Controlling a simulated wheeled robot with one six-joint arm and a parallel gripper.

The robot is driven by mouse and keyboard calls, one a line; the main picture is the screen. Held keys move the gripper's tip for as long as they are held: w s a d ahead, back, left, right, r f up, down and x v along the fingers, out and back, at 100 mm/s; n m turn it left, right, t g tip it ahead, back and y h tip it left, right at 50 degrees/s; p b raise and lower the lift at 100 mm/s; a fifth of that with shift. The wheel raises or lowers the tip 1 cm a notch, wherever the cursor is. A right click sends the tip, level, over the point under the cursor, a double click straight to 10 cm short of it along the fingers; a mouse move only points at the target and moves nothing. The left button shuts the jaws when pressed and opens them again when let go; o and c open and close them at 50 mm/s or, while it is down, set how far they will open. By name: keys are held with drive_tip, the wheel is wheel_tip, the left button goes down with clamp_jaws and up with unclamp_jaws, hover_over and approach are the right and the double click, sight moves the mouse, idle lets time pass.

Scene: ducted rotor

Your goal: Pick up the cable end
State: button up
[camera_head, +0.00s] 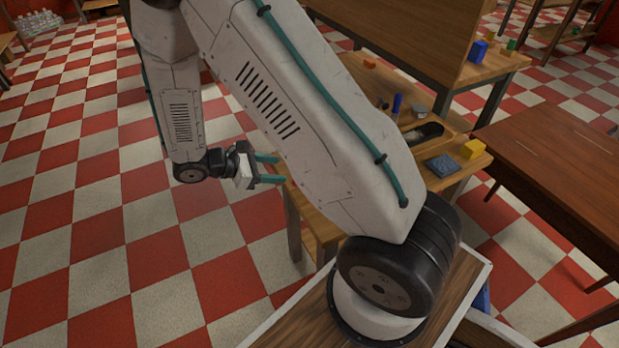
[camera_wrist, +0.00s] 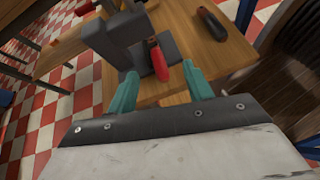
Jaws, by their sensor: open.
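My gripper (camera_head: 268,169) is open, its teal fingers apart, at the left edge of the wooden workbench. The wrist view shows the two fingers (camera_wrist: 161,84) with nothing held between them. Just beyond the tips a red piece with a dark end (camera_wrist: 158,62), possibly the cable end, lies against a dark grey block-shaped fixture (camera_wrist: 112,38). It lines up roughly with the gap between the fingers. I cannot make out a cable attached to it. In the head view my arm hides this part of the bench.
A black-handled object with a reddish end (camera_wrist: 211,22) lies on the bench right of the fixture. A brown table (camera_head: 560,165) is at right.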

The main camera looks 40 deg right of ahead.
drive_tip(key=n+h, duration=0.1)
drive_tip(key=n, duration=0.1)
approach(295, 180)
drive_tip(key=x, duration=0.3)
drive_tip(key=shift+s+f+t, duration=0.25)
drive_tip(key=shift+f+t, duration=0.05)
drive_tip(key=shift+f, duration=0.1)
drive_tip(key=x, duration=0.7)
drive_tip(key=shift+d+r, duration=0.2)
drive_tip(key=shift+d, duration=0.2)
drive_tip(key=c, duration=1.1)
